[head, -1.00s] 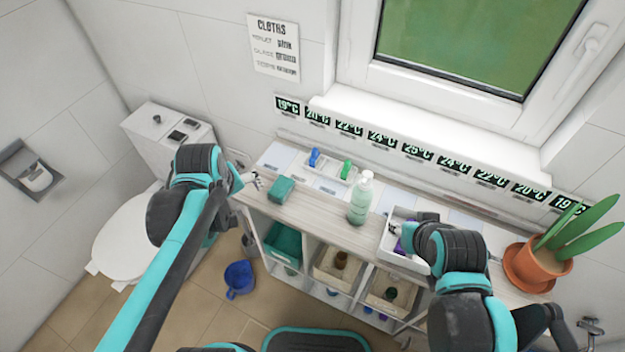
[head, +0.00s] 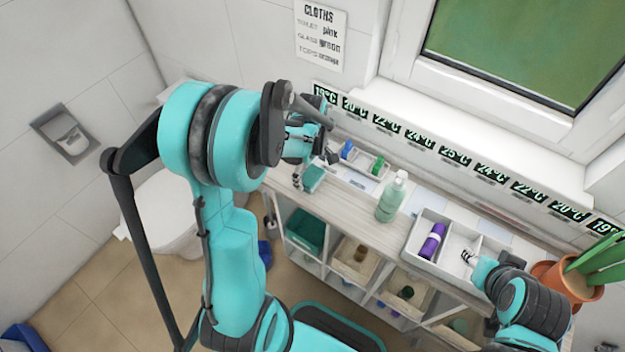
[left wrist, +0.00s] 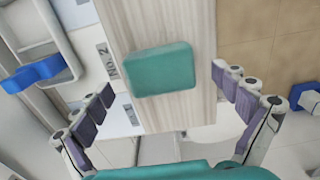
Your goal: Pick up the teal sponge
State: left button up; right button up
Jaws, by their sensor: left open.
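The teal sponge (head: 313,179) lies on the left end of the wooden cart top. My left gripper (head: 314,168) is above it, with its fingers spread to either side. In the left wrist view the sponge (left wrist: 160,70) lies flat on the wood, between and beyond the open fingertips (left wrist: 163,82). The fingers look apart from it, and nothing is held. My right gripper (head: 468,258) is over the right part of a white tray (head: 440,268), to the right of a purple bottle. It is too small to tell how far its fingers are open.
A pale green pump bottle (head: 391,198) stands mid-cart. The purple bottle (head: 432,241) lies in the white tray. Blue (head: 347,149) and green (head: 378,165) items sit in a small holder behind the sponge. A potted plant (head: 560,280) is at right.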

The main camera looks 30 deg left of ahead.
pick_arm(q)
notch_tip(320, 180, down, 2)
jog(key=shift+f, duration=0.2)
jog(key=c, duration=1)
jog(key=shift+c, duration=0.2)
jog(key=shift+r, duration=0.15)
